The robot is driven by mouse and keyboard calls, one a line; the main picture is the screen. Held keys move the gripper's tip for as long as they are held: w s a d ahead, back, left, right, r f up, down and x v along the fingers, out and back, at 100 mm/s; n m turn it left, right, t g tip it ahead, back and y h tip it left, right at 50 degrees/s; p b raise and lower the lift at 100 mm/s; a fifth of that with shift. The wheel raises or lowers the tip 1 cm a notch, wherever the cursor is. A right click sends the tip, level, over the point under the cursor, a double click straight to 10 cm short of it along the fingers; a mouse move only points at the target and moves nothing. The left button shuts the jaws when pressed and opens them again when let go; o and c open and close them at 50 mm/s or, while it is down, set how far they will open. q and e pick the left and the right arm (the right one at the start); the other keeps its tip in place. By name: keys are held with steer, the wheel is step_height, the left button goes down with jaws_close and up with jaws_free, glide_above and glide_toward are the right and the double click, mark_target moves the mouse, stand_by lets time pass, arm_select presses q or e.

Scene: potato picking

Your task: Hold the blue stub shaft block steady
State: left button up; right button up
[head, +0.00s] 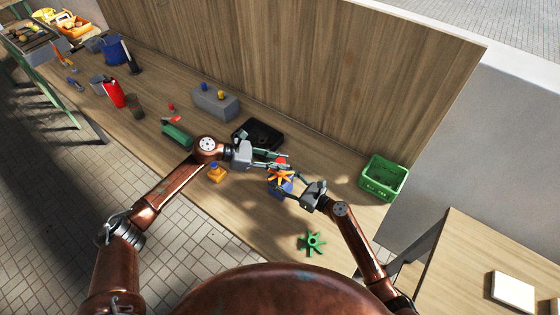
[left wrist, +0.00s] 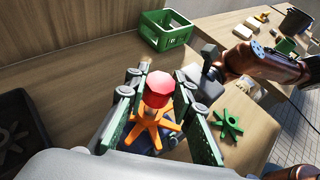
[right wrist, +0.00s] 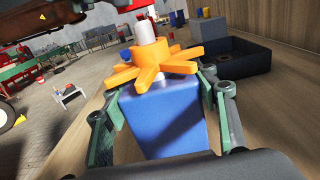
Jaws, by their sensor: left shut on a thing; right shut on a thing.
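The blue stub shaft block (head: 287,188) stands upright on the workbench and fills the middle of the right wrist view (right wrist: 168,120). An orange star wheel (right wrist: 165,68) sits on top of it, around the pale shaft (right wrist: 146,32). My right gripper (right wrist: 165,125) is shut on the block, one finger on each side. A red cap (left wrist: 159,88) is above the wheel at the shaft's top; I cannot tell whether it touches the shaft. My left gripper (left wrist: 158,92) is shut on the cap from above.
A green star wheel (head: 312,243) lies near the bench's front edge. A black tray (head: 258,135) is behind my left gripper, and a green crate (head: 383,178) stands at the right. A yellow-capped orange object (head: 216,173) is left of the block. A grey block (head: 215,101) stands farther back.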

arm_select(q)
steer(key=shift+f, duration=1.5)
arm_select(e)
steer(key=shift+f, duration=0.15)
arm_select(q)
steer(key=o, duration=1.1)
steer(key=v, duration=1.2)
arm_select(e)
steer(key=o, duration=1.8)
steer(key=shift+c, duration=0.2)
